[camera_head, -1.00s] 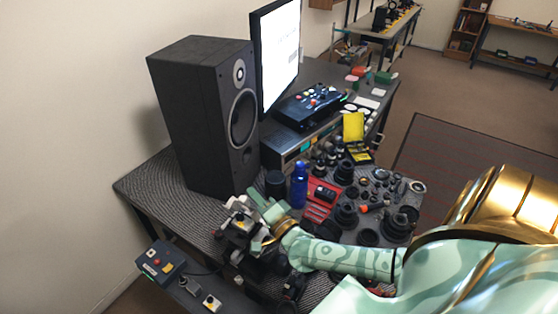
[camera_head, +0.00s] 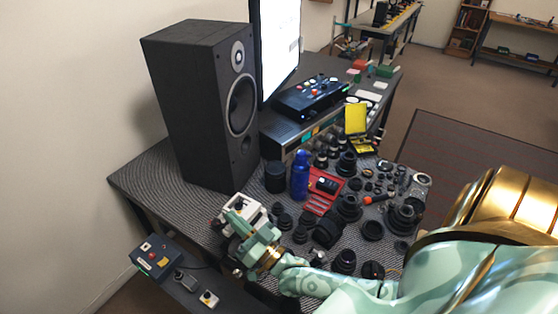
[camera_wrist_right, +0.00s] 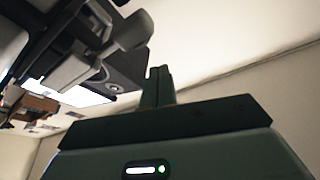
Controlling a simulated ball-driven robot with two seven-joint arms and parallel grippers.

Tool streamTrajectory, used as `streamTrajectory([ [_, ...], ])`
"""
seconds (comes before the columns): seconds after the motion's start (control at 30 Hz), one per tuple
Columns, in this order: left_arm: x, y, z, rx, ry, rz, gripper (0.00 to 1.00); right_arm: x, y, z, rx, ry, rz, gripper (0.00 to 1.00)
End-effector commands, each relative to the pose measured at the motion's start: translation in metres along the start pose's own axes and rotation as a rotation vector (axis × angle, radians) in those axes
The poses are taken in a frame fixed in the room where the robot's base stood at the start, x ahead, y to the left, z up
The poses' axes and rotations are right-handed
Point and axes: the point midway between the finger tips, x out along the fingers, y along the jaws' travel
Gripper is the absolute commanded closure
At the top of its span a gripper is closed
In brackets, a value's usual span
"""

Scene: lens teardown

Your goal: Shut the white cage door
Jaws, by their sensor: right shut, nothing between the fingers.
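A small white, boxy piece (camera_head: 247,207) stands at the front edge of the bench, partly behind my right gripper. I cannot tell for certain whether it is the cage or its door, or how far a door stands open. My right gripper (camera_head: 233,217) is right beside it, with its fingers close together and empty. In the right wrist view the shut fingertips (camera_wrist_right: 158,74) point up past a blurred grey-white and dark part (camera_wrist_right: 85,60) on their left. I see no clear contact. My left gripper is not in view.
A blue bottle (camera_head: 300,175), a red tray (camera_head: 322,190) and many dark lens parts crowd the bench right of the gripper. A tall black speaker (camera_head: 205,105) stands behind. A button box (camera_head: 156,256) sits low at the front left. The woven mat (camera_head: 165,185) left of the speaker is bare.

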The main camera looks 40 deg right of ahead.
Motion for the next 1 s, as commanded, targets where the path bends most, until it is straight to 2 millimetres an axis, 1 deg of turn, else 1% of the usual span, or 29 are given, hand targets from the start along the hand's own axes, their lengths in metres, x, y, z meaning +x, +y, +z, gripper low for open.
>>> streamTrajectory([
  [0.03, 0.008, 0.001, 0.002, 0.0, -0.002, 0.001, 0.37, -0.003, 0.001, 0.009, -0.036, -0.001, -0.011, 1.0],
  [0.1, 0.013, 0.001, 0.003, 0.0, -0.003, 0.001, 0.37, -0.005, 0.001, 0.014, -0.09, -0.001, -0.03, 1.0],
  [0.4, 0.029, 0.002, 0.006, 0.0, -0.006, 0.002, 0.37, -0.011, 0.001, 0.032, -0.253, -0.001, -0.088, 1.0],
  [0.6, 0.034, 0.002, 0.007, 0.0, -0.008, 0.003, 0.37, -0.013, 0.001, 0.036, -0.308, 0.0, -0.107, 1.0],
  [1.0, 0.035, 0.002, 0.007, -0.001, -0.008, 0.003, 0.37, -0.014, 0.002, 0.038, -0.327, -0.004, -0.114, 1.0],
])
